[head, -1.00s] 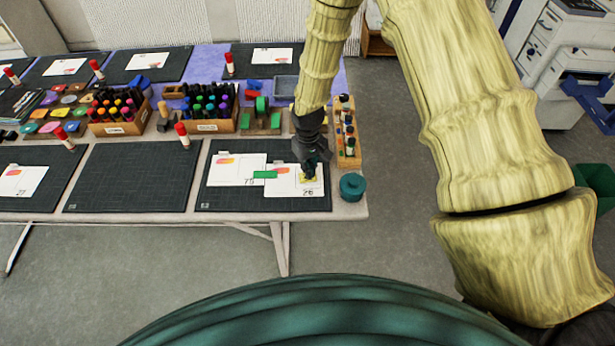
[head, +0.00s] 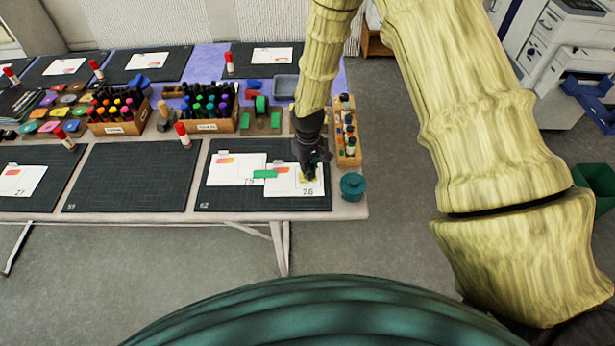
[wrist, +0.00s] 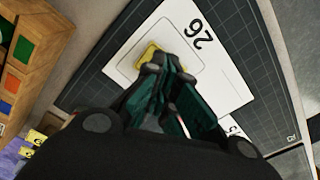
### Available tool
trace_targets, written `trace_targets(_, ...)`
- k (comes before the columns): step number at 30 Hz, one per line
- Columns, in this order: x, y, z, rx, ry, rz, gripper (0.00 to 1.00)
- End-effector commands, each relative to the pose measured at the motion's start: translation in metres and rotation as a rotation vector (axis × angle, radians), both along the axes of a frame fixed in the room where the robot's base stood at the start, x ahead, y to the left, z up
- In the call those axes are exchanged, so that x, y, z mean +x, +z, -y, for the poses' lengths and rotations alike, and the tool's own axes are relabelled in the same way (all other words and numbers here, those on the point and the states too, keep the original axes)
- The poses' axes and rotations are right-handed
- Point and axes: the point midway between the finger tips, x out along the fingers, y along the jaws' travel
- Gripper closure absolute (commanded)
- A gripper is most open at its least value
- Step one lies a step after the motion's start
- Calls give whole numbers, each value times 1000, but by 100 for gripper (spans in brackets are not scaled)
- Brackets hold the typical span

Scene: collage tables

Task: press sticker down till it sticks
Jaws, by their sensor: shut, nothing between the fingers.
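A yellow sticker (wrist: 147,51) lies on the white card marked 26 (wrist: 223,83), inside a thin outlined box near the card's end. My gripper (wrist: 168,72) is shut with nothing between its fingers. Its fingertips are over the sticker and hide much of it; I cannot tell whether they touch it. In the head view my gripper (head: 311,172) points down at the right part of the card (head: 285,182), and only a little of the yellow shows beside the fingers.
A teal round pot (head: 352,185) and a wooden bottle rack (head: 347,130) stand close on the right.

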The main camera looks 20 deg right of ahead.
Motion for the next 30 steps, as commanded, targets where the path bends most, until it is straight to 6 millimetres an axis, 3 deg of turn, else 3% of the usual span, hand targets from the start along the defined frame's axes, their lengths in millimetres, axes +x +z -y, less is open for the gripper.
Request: trace_targets(30,0,-13,0,0,0,0,100)
